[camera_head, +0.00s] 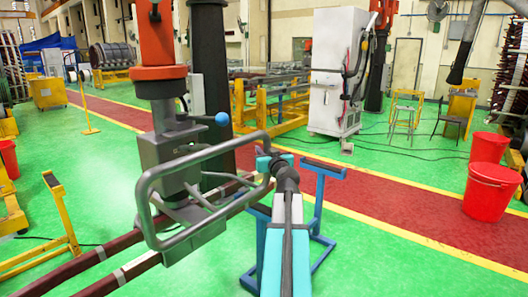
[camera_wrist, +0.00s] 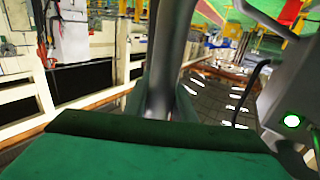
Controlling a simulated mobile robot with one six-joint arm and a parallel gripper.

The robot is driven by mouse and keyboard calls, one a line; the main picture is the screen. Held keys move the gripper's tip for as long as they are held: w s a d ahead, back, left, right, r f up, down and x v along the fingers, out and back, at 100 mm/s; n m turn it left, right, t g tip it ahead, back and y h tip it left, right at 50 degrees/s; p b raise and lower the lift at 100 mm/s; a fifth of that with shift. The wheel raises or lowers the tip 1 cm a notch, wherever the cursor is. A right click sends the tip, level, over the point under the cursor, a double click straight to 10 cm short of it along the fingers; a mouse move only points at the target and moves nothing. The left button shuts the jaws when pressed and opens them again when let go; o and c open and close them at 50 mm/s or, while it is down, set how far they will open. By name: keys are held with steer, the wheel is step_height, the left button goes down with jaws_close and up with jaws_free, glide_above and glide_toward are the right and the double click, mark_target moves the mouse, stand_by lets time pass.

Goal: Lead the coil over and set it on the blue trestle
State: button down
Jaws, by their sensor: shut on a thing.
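The coil is a pair of long dark red bars (camera_head: 108,252) with pale bands, running from the lower left to the middle of the head view. It hangs under the lifting device, which has a grey body (camera_head: 167,142) and a bent grey tube handle (camera_head: 150,185). The blue trestle (camera_head: 319,200) stands at the coil's far end, partly hidden behind my arm; I cannot tell whether the coil touches it. My gripper (camera_head: 268,158) is shut on the handle's right end. In the wrist view, a grey tube (camera_wrist: 168,60) rises from the gripper.
A yellow trestle (camera_head: 68,230) stands at the left. Red buckets (camera_head: 490,190), stools (camera_head: 405,110) and a white cabinet (camera_head: 335,75) are at the right and back. A dark column (camera_head: 210,80) stands behind the lifting device. Green floor is clear at the front right.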

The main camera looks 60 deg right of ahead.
stand_by(0.9)
steer(key=c, duration=2.2)
jaws_free()
jaws_close()
